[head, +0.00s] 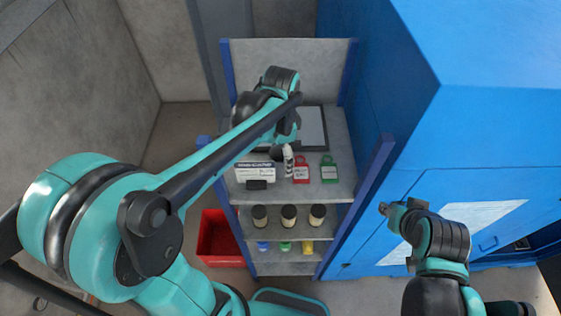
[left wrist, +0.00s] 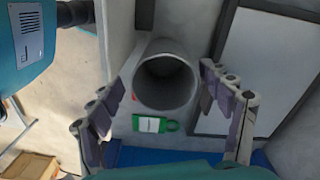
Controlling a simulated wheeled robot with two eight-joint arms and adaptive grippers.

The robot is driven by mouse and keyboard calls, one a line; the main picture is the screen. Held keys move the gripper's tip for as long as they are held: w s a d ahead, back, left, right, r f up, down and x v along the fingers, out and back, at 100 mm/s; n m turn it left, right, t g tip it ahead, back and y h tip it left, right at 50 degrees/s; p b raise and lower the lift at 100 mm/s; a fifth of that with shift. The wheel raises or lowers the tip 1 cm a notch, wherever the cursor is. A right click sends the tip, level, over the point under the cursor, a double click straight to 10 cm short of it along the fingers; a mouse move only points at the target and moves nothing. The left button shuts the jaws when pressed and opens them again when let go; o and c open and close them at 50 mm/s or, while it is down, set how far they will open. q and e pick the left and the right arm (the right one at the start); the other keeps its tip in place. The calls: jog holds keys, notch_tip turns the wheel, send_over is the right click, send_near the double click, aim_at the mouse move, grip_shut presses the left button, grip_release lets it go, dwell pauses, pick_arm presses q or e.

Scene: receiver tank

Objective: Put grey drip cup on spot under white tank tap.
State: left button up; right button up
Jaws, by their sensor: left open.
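The grey drip cup (left wrist: 165,78) stands in the left wrist view with its round mouth facing the camera. I cannot make it out in the head view, where my left arm and hand cover that part of the top shelf. My left gripper (left wrist: 162,98) is open, with its fingers on either side of the cup and no clear contact. In the head view my left gripper (head: 285,155) is over the top shelf, largely hidden by its own wrist. My right gripper (head: 390,210) is at the right, away from the shelf items. No white tank or tap is recognisable.
The top shelf (head: 340,186) holds a dark-framed board (head: 313,128), a white label card (head: 255,171), a red tag (head: 301,172) and a green tag (head: 329,171). Jars (head: 288,216) stand below. A blue cabinet (head: 440,130) is at right, a red bin (head: 218,240) on the floor.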

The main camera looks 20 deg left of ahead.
pick_arm(q)
jog(key=f, duration=0.4)
jog(key=shift+w+a+f, duration=0.1)
jog(key=shift+w+f, duration=0.15)
jog(key=shift+s, duration=0.15)
jog(key=shift+c, duration=0.6)
jog(key=c, duration=1.3)
jog(key=shift+r, duration=0.15)
